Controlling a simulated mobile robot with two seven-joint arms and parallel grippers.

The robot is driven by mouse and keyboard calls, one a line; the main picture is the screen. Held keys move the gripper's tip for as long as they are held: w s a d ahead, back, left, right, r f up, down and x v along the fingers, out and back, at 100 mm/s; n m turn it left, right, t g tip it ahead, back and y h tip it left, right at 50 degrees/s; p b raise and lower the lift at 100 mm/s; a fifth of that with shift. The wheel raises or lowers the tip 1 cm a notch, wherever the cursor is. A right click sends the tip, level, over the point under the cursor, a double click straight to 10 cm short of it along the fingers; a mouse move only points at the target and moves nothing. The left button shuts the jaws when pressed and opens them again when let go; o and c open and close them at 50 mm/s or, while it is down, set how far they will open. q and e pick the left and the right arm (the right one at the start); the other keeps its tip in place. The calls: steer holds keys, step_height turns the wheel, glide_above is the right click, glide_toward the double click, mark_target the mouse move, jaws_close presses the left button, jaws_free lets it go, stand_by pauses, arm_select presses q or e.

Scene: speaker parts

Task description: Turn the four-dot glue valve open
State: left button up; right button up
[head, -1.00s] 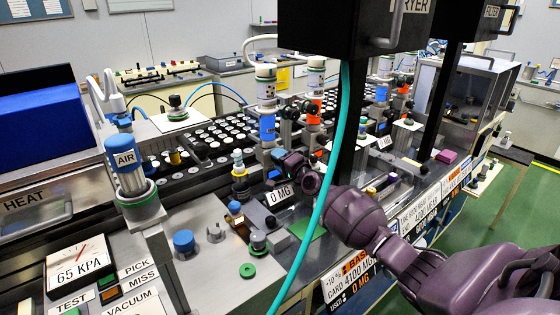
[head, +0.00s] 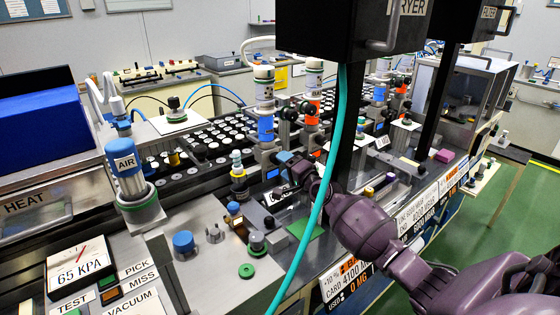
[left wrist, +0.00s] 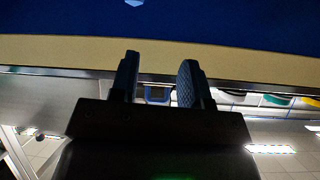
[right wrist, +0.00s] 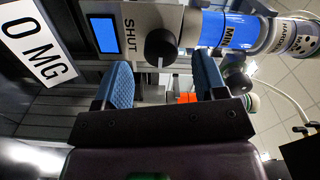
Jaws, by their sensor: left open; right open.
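A black round valve knob (right wrist: 160,48) beside the word SHUT shows in the right wrist view. It sits on a grey block by a column with a blue MIN band (right wrist: 226,31). The same blue-banded column (head: 265,128) stands in the head view, left of a red-banded one (head: 312,112). My left gripper (left wrist: 158,75) is open and empty, outside the head view.
A teal hose (head: 335,150) hangs in front of my right arm. A black post (head: 348,120) stands close behind it. A 0 MG card (right wrist: 38,38) is near the gripper. A blue box (head: 40,115) stands at the left.

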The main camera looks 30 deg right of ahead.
steer(key=s, duration=0.7)
steer(key=shift+d, duration=0.25)
stand_by(0.3)
